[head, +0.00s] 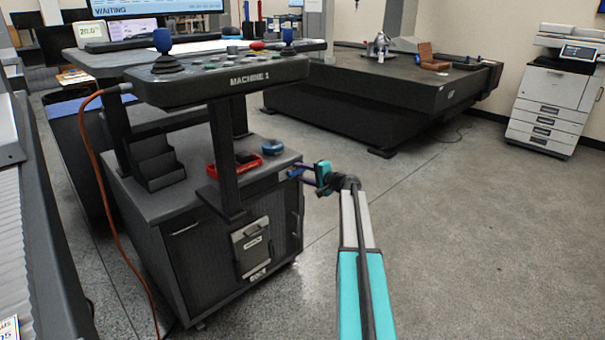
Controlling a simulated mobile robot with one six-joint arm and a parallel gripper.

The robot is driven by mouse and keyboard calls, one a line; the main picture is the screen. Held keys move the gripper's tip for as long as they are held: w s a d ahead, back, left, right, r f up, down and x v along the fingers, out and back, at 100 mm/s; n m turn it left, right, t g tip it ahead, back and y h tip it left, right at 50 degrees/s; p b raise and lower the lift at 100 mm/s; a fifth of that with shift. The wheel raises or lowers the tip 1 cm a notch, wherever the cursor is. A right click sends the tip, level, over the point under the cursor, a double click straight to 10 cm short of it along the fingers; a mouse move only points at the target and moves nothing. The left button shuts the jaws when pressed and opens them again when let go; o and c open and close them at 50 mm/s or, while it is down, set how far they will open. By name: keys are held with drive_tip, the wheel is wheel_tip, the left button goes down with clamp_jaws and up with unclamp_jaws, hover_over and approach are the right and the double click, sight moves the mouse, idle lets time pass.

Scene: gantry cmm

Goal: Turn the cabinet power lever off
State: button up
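A dark cabinet (190,262) stands below the console marked MACHINE 1 (235,82). A grey switch box (250,246) with a small label sits on the cabinet's front, right of centre. The lever on this box is too small and dark for me to tell its position. My gripper (293,173) is near the cabinet's top right corner, above and to the right of the switch box and apart from it. Its fingers point left, and I see nothing held. The finger gap is too small to judge.
A red tray (235,164) and a blue round item (272,147) lie on the cabinet top beside a black stepped holder (156,162). An orange cable (112,225) hangs at the left. The floor at the right is clear, before a granite table (375,105) and printer (550,100).

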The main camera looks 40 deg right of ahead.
drive_tip(key=shift+s, duration=0.1)
drive_tip(key=p+v, duration=0.3)
drive_tip(key=v, duration=1)
drive_tip(key=shift+s, duration=0.3)
drive_tip(key=shift+d+r, duration=0.1)
